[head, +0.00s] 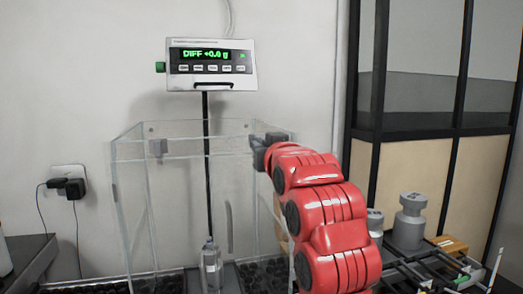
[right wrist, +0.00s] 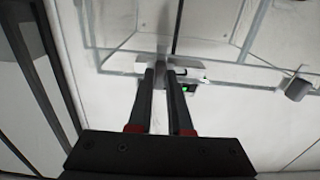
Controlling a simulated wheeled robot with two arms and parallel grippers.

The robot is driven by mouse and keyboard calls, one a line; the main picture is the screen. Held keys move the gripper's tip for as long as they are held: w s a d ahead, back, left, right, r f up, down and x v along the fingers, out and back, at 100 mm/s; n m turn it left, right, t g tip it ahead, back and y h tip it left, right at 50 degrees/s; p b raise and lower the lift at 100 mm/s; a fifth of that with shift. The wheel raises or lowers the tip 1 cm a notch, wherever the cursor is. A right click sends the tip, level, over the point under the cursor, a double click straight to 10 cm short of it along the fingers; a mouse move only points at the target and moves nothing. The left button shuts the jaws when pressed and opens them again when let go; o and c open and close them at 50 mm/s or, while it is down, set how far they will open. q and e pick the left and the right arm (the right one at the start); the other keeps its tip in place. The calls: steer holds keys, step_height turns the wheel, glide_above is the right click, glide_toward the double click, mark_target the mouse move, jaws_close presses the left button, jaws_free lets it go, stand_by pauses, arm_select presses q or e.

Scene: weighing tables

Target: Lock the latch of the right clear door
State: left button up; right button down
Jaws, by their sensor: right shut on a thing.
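The clear enclosure (head: 132,195) stands below the scale display, with see-through walls. My right gripper (head: 262,150) is at its upper right corner, with the red arm reaching in from the lower right. In the right wrist view the two dark fingers (right wrist: 163,75) are close together, shut on a small grey part between them that looks like the right door's latch (right wrist: 162,66). The fingers hide most of it, so I cannot tell its position. The right clear door is hard to make out behind my arm. A grey latch (head: 158,148) sits at the upper left. My left gripper is not in view.
A display (head: 211,65) reading about zero is on a black pole above. A clear bottle (head: 210,265) stands low in the enclosure. Grey weights (head: 409,222) and a dark rack are at the right, near my arm. Plugs (head: 70,187) are on the left wall.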

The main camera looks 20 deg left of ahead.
steer(key=c, duration=0.8)
jaws_free()
steer(key=shift+c, duration=0.2)
steer(key=shift+s, duration=0.1)
steer(key=b+v, duration=0.4)
steer(key=v, duration=1.3)
steer(key=shift+d, duration=0.2)
